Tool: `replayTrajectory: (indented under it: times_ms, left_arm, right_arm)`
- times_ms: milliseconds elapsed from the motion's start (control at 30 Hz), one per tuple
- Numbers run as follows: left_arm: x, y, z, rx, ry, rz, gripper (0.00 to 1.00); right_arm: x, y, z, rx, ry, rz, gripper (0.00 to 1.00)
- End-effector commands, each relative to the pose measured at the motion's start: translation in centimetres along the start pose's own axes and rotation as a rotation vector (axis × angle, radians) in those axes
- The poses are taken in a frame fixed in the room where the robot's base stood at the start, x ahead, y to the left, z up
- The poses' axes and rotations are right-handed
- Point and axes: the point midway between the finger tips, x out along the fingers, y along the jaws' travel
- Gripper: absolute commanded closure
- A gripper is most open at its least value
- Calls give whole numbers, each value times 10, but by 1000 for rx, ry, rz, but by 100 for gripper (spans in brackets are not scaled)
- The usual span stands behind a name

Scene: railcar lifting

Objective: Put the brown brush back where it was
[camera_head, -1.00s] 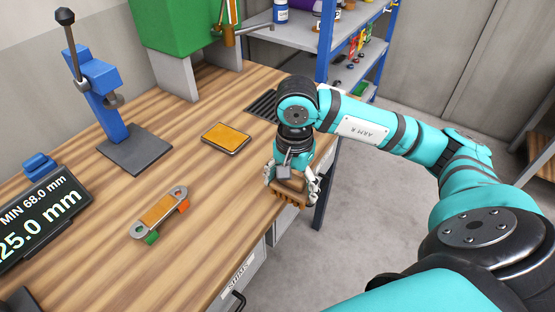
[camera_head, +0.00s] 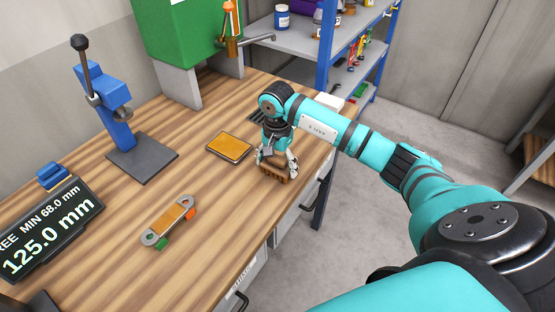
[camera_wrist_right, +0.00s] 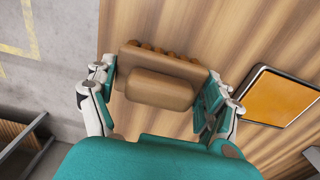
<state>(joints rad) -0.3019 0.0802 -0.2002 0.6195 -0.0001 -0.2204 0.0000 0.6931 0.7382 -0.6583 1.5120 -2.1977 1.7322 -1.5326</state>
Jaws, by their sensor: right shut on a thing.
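The brown brush (camera_head: 276,172) is in my right gripper (camera_head: 277,165), low over the right part of the wooden workbench near its front edge. In the right wrist view the brush (camera_wrist_right: 163,78) lies between the two fingers of the right gripper (camera_wrist_right: 160,88), which is shut on its block; its bristle tufts show at the far side. I cannot tell whether the brush touches the bench top. My left gripper is not in view.
An orange-topped tray (camera_head: 229,147) lies just left of the brush. A blue shelf rack (camera_head: 325,45) is behind; bench (camera_head: 215,205) between is clear.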

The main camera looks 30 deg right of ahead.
Motion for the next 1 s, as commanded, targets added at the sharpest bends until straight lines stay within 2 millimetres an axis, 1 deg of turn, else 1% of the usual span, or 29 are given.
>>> replayTrajectory:
  times_ms: [267,400,433,533,767,900,933,1000]
  left_arm:
    - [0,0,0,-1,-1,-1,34]
    - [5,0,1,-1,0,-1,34]
    - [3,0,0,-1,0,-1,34]
    - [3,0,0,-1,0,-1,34]
    - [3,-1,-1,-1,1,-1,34]
    - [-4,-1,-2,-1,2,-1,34]
    - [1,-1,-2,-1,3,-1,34]
    - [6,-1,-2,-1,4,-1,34]
  right_arm:
    - [3,0,0,-1,1,-2,42]
    - [7,0,0,0,1,-2,42]
    - [6,0,0,0,1,-2,12]
    - [5,0,0,0,1,-1,0]
    - [5,0,0,-1,0,-1,0]
    - [-1,0,0,-1,-1,-1,0]
    - [-1,0,0,-1,1,-3,0]
    - [-11,-1,-1,-2,3,-5,0]
